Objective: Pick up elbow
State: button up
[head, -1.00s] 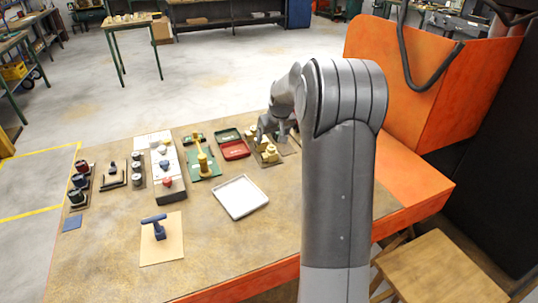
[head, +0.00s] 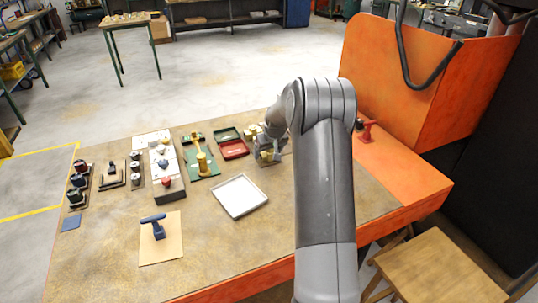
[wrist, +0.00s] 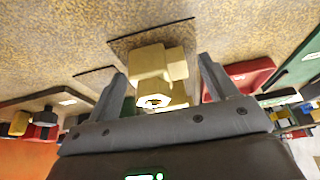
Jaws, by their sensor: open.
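A pale brass fitting (wrist: 160,72), which looks like the elbow, is in the middle of the wrist view. It is blocky, with a hexagonal end and a dark hole facing the camera. My gripper (wrist: 162,78) is open, with one finger on each side of the fitting. I cannot tell whether either finger touches it. In the head view my gripper (head: 270,146) is low over the brass parts right of the red tray, and partly hides them. A brass piece (head: 251,132) shows just behind it.
A red tray (head: 234,149) and a green tray (head: 227,134) lie left of my gripper. An empty white tray (head: 240,196) lies nearer. A red tool (head: 367,131) stands on the orange bench to the right.

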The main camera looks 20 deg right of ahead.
jog(key=shift+w+f, duration=0.15)
jog(key=shift+f, duration=0.15)
jog(key=shift+r, duration=0.1)
jog(key=c, duration=1.5)
